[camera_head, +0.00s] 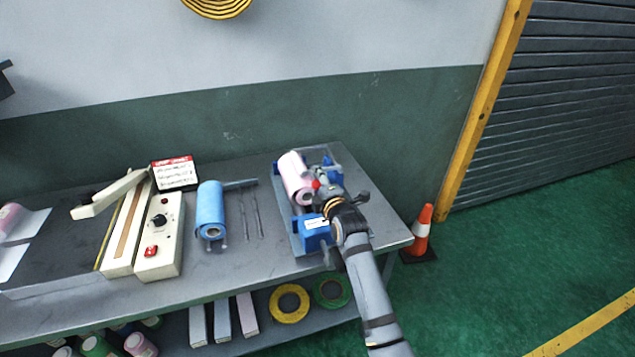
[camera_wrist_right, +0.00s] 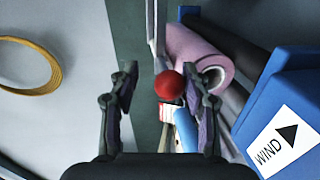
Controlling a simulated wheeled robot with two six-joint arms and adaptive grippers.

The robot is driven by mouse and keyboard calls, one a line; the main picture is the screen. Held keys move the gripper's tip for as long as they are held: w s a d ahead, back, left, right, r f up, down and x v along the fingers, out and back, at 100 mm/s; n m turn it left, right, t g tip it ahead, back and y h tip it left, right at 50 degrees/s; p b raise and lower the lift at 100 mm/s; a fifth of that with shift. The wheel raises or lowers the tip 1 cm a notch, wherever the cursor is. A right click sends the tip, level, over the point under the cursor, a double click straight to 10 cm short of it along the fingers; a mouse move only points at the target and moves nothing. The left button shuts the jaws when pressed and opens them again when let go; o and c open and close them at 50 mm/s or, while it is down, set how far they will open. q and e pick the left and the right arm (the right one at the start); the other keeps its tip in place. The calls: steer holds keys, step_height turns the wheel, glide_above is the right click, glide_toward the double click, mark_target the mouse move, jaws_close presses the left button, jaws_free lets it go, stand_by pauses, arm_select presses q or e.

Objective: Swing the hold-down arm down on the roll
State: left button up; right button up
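The pink roll (camera_head: 292,166) lies on the blue winding machine (camera_head: 311,232) at the right end of the table. It also shows in the right wrist view (camera_wrist_right: 194,54). The hold-down arm is a pale metal bar (camera_wrist_right: 152,28) with a red ball knob (camera_wrist_right: 169,85); the knob also shows in the head view (camera_head: 316,184). My right gripper (camera_wrist_right: 160,98) is open, its fingers apart on either side of the knob, with visible gaps. In the head view, my right gripper (camera_head: 326,192) is over the machine and hides part of it. My left gripper is not in view.
A blue roll (camera_head: 210,205) and thin rods (camera_head: 252,215) lie left of the machine. A cream sealer (camera_head: 158,238) stands farther left, before a small sign (camera_head: 174,173). An orange cone (camera_head: 421,235) stands off the table's right edge. Tape rolls (camera_head: 289,303) lie on the lower shelf.

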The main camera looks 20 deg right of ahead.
stand_by(0.3)
steer(key=shift+s, duration=0.4)
steer(key=s+r, duration=0.2)
steer(key=s, duration=0.9)
steer(key=shift+d, duration=0.25)
